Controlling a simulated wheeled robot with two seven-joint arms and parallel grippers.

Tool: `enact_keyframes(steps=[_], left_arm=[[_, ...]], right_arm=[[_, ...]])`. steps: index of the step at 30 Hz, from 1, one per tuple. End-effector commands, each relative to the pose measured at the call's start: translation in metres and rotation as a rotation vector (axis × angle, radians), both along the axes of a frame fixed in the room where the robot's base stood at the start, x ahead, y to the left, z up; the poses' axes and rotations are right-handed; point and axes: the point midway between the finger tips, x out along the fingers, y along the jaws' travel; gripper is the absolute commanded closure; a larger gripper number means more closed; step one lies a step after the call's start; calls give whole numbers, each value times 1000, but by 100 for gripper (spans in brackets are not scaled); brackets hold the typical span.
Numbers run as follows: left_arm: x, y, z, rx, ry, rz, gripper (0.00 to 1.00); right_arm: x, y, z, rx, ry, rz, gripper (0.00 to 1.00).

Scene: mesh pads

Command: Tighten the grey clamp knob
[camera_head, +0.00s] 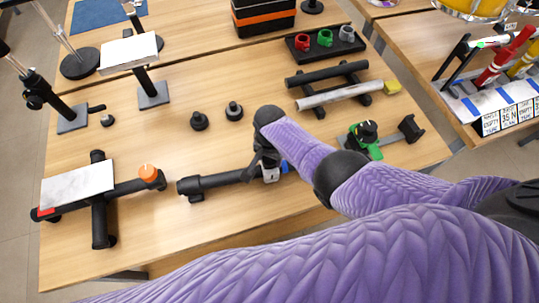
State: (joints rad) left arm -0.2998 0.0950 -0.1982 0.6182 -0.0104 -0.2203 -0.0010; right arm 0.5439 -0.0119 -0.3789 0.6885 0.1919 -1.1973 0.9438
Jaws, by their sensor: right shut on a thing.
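A black tube-shaped device (215,183) lies on the near part of the wooden table. A small grey clamp knob (271,174) shows at its right end, with a bit of blue (284,167) beside it. My right gripper (264,170) comes down from above onto this end and is shut on the grey knob. The fingers and my wrist hide part of the knob and the tube's end. My left gripper is not in view.
A black cross-shaped stand (101,220) with an orange knob (148,171) is at left. Two small black knobs (199,121) stand behind the tube. A green clamp (366,141) is at right, near my forearm. A parallel-bar rack (327,76) lies farther back.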

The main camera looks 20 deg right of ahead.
Motion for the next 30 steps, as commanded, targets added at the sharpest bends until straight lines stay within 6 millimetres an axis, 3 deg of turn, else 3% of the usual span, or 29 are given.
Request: enact_keyframes(steps=[2,3,7,16,24,30], left_arm=[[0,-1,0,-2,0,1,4],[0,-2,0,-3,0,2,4],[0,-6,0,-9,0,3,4],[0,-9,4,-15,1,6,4],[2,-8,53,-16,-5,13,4],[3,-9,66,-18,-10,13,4]], right_arm=[[1,0,1,0,-1,0,99],[1,0,1,0,-1,1,32],[0,0,0,0,-1,1,4],[0,0,5,0,-1,1,4],[1,0,73,1,-3,0,4],[1,0,99,1,-2,1,4]])
